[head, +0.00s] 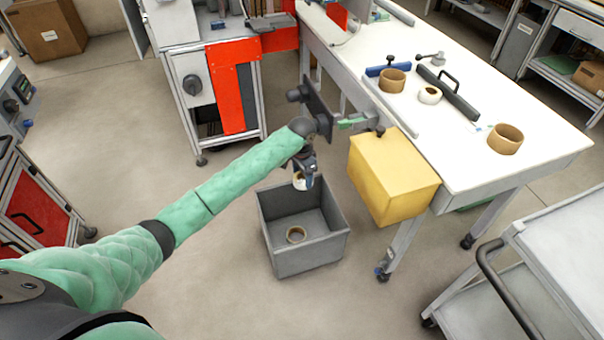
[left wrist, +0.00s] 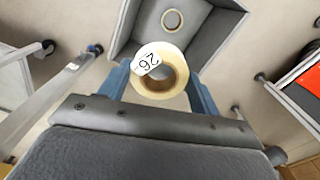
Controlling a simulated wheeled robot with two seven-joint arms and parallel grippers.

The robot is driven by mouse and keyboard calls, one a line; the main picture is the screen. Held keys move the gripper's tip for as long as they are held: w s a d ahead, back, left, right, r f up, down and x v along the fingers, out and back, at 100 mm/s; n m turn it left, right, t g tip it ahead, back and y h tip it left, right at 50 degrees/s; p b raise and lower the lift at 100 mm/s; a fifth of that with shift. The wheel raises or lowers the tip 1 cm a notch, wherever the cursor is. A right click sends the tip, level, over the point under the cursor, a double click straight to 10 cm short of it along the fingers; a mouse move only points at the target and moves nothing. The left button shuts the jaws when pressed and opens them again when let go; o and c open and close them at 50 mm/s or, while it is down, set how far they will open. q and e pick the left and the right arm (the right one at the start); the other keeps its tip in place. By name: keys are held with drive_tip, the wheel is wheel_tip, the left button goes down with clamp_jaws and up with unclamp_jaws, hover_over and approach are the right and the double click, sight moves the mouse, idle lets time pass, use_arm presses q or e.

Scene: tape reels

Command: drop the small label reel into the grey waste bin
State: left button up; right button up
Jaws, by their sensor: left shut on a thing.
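My left gripper (head: 305,180) is shut on the small label reel (head: 299,181), a white roll with a tan core. The grey waste bin (head: 308,257) stands on the floor, open at the top. The reel is held above the bin's back part, apart from it. The bin (left wrist: 215,48) also shows beyond the reel in the left wrist view. A tan ring (head: 296,234) lies on the bin's floor. My right gripper is out of view.
A white table (head: 470,160) to the right bears brown reels (head: 505,139), (head: 392,80) and a white reel (head: 429,95). A yellow box (head: 392,178) hangs at its side, close right of my left gripper. A grey cart (head: 560,250) stands at the lower right.

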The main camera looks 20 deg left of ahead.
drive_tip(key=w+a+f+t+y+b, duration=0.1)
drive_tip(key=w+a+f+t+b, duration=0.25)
drive_tip(key=b, duration=0.25)
use_arm(q)
drive_tip(key=w+a+f+m+b, duration=0.1)
drive_tip(key=w+a+f+m, duration=0.1)
drive_tip(key=f+m, duration=0.4)
drive_tip(key=w+a+f+m, duration=0.2)
drive_tip(key=f+m, duration=0.5)
drive_tip(key=f, duration=0.4)
drive_tip(key=shift+w+b, duration=0.15)
drive_tip(key=shift+b, duration=0.25)
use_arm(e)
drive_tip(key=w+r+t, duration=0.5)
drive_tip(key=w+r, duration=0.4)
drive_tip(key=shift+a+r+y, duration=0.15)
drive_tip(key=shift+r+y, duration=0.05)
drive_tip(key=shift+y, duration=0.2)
use_arm(q)
drive_tip(key=o, duration=1.1)
drive_tip(key=shift+c, duration=0.2)
drive_tip(key=shift+r, duration=0.1)
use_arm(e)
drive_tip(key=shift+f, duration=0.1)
